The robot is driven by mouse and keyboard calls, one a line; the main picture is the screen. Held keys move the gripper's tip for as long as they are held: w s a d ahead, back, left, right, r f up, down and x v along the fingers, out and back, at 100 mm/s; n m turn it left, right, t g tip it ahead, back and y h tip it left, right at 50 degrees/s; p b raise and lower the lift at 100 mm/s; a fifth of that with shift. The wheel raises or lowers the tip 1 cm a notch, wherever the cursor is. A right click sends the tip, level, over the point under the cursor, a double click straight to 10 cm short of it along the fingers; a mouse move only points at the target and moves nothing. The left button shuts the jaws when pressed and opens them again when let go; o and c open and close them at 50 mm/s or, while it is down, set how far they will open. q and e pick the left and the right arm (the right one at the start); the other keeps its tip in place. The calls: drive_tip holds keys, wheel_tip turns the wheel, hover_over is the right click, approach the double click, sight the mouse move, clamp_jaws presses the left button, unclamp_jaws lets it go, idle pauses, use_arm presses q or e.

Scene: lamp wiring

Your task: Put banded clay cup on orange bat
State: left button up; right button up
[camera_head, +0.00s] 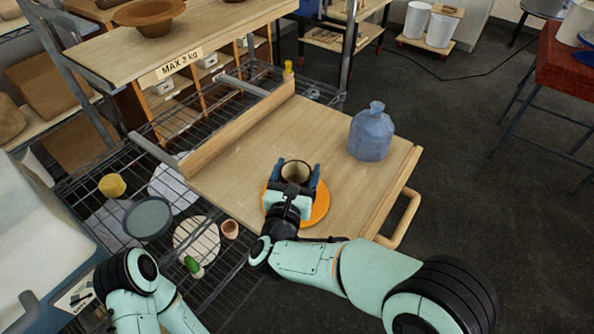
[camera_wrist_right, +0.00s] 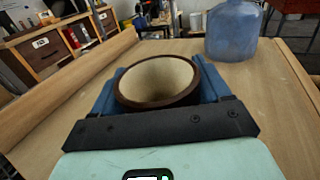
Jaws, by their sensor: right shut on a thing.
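The banded clay cup (camera_head: 295,170) has a dark brown rim and a cream inside. It is upright between the two blue fingers of my right gripper (camera_head: 297,176), which is shut on it. The cup also shows in the right wrist view (camera_wrist_right: 158,82), with a finger on each side. The orange bat (camera_head: 321,205) lies on the wooden board, partly hidden under my right gripper. The cup appears over the bat's far edge; I cannot tell whether it touches anything below. My left arm shows at the lower left, but its gripper is out of sight.
A blue-grey bottle-shaped jar (camera_head: 370,135) stands on the wooden board (camera_head: 245,165), right of the cup. A wooden rail runs along the board's left side. A wire rack left of it holds a grey-green disc (camera_head: 148,218), a yellow piece (camera_head: 112,185) and a small terracotta pot (camera_head: 230,229).

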drive_tip(key=o, duration=1.2)
drive_tip(key=shift+s+r, duration=0.1)
drive_tip(key=shift+s, duration=0.1)
drive_tip(key=b+v, duration=0.2)
drive_tip(key=v, duration=0.9)
drive_tip(key=shift+s+a, duration=0.2)
drive_tip(key=shift+s, duration=0.15)
